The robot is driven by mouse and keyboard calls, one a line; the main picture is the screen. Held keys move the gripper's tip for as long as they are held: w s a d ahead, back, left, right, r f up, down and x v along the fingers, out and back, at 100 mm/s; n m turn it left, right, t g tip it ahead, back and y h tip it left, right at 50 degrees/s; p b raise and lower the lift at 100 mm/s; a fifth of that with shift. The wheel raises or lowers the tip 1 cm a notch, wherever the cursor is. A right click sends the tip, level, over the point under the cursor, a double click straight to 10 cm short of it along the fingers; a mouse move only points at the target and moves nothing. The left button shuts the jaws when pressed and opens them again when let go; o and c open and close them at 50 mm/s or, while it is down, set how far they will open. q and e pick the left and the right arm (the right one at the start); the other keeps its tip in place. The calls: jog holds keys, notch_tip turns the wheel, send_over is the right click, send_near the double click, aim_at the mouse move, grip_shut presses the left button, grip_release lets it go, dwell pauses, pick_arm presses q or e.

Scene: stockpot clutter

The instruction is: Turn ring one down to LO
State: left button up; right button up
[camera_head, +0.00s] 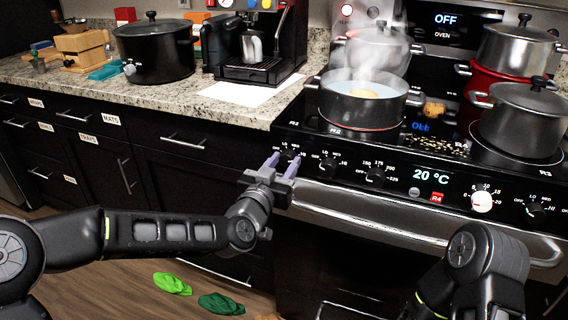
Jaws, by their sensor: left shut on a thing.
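The black stove's control panel (400,189) carries a row of knobs. My left gripper (283,161) has its purple fingers shut on the leftmost knob (288,155), at the panel's left end. The fingers partly hide that knob and its markings, so its pointer cannot be read; "LO" and "MED" show just above it. A steaming pot (362,107) with pale liquid and a yellowish lump stands on a ring with a red-glowing edge. A panel display (431,175) reads 20 °C. My right arm is at the lower right; its gripper is not in view.
More knobs sit to the right, including a black one (328,165) and a white one (481,202). The oven handle (390,222) runs below them. Lidded pots (519,122) crowd the right burners. Green cloths (172,284) lie on the floor.

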pick_arm(q)
grip_shut()
pick_arm(e)
jog(key=shift+f, duration=0.2)
pick_arm(q)
jog(key=n+b, duration=0.3)
jog(key=shift+f+n, duration=0.2)
jog(key=shift+n, duration=0.1)
jog(key=n+b, duration=0.5)
jog(key=n, duration=0.1)
jog(key=n+b, duration=0.5)
jog(key=b, duration=0.1)
jog(key=shift+a+f+n, duration=0.2)
jog(key=shift+n, duration=0.2)
jog(key=shift+r+n+b, duration=0.15)
jog(key=shift+n+b, duration=1)
jog(key=shift+n, duration=0.05)
pick_arm(e)
notch_tip(320, 180, down, 16)
jog(key=w+d, duration=0.1)
jog(key=w, duration=0.2)
jog(key=shift+d+f+t+h, duration=0.15)
jog(key=shift+d+t+h, duration=0.15)
jog(key=shift+t, duration=0.1)
pick_arm(q)
jog(key=o, duration=0.7)
grip_release()
jog(key=shift+w, duration=0.1)
